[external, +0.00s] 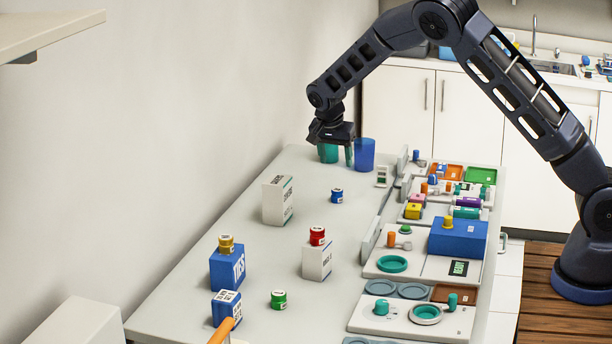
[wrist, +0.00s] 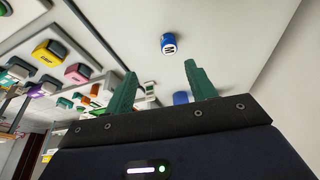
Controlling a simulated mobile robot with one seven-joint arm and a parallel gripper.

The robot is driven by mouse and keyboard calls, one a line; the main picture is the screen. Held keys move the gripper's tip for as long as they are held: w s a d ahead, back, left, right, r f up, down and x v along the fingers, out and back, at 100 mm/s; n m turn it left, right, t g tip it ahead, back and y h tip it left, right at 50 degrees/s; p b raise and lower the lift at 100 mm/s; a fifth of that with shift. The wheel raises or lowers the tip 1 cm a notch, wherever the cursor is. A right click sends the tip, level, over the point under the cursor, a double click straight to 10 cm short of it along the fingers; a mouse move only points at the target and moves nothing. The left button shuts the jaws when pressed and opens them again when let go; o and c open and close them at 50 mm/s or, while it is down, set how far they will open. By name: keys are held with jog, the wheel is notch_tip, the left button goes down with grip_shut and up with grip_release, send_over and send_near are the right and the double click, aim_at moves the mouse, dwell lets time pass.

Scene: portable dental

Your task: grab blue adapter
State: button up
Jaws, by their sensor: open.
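A small blue cylinder (external: 336,196) with a white label stands alone on the long grey table and is likely the blue adapter. In the wrist view this blue cylinder (wrist: 168,44) shows a letter M and lies beyond the fingertips, between their lines. My gripper (external: 338,158) is over the far end of the table, behind the cylinder in the external view. Its green fingers are apart in the wrist view (wrist: 160,72), with nothing held between them.
A white box (external: 277,202) stands left of the cylinder. Nearer are a red-topped box (external: 317,258), blue boxes (external: 227,268) and a green jar (external: 278,299). Trays with small parts (external: 440,205) line the right side. The table around the cylinder is clear.

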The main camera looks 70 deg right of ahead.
aim_at(337, 190)
jog(key=shift+m+h, duration=0.3)
jog(key=x, duration=0.6)
jog(key=w+x, duration=0.1)
jog(key=x, duration=0.2)
jog(key=shift+d+r, duration=0.2)
jog(key=shift+d, duration=0.15)
jog(key=shift+x, duration=2.55)
jog(key=shift+w, duration=0.2)
jog(key=c, duration=1.1)
jog(key=shift+r, duration=0.1)
